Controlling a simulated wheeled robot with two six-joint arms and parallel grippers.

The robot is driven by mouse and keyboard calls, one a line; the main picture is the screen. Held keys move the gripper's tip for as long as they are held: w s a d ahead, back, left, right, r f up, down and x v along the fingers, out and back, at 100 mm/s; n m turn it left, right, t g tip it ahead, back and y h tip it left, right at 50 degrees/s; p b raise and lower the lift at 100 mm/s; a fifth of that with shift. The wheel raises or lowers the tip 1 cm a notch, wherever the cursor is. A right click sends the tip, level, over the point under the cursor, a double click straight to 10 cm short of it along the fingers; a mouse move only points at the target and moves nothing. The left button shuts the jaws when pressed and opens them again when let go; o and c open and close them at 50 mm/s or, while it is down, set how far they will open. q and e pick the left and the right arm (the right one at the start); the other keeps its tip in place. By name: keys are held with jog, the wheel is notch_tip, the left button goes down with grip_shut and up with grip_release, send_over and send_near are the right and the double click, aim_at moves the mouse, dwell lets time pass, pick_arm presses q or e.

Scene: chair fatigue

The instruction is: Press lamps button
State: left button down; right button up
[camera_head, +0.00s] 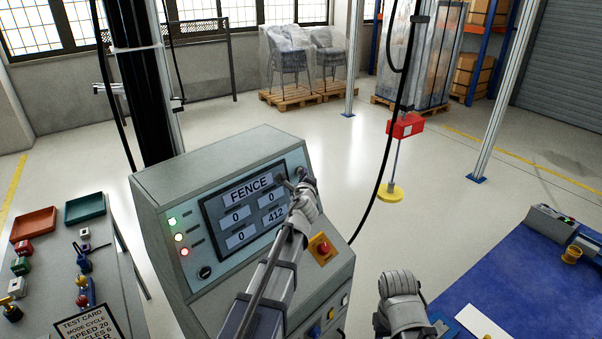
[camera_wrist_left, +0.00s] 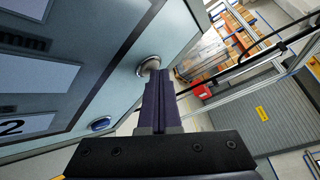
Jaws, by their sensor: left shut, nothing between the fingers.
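The grey control cabinet (camera_head: 205,180) stands in front of me with a sloped panel and a dark display (camera_head: 243,212) reading FENCE and 412. Green, white and red lamps (camera_head: 179,237) glow left of the display. My left gripper (camera_head: 286,181) is shut and empty at the display's upper right. In the left wrist view its fingers (camera_wrist_left: 158,78) are beside a round metal-ringed button (camera_wrist_left: 148,66), which they partly cover; I cannot tell whether they touch. A blue button (camera_wrist_left: 101,124) sits lower on the panel. Which button is for lamps is not readable.
A yellow-based red switch (camera_head: 321,248) sits on the panel near my left arm. A side table (camera_head: 120,275) with trays is at left. A blue-topped table (camera_head: 520,280) is at right. Part of my right arm shows at bottom. Open floor lies behind the cabinet.

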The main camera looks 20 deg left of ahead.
pick_arm(q)
jog(key=shift+d, duration=0.15)
jog(key=shift+s+d+r, duration=0.2)
jog(key=shift+s+d, duration=0.1)
jog(key=shift+d, duration=0.25)
jog(key=shift+s+d+r+p, duration=0.25)
jog(key=shift+s+d, duration=0.1)
jog(key=shift+d, duration=0.4)
jog(key=shift+s+d+r+p, duration=0.15)
jog(key=shift+s+d+p, duration=0.2)
jog(key=shift+d, duration=0.35)
jog(key=shift+s+d+r+p, duration=0.2)
jog(key=shift+s+d, duration=0.2)
jog(key=shift+d, duration=0.35)
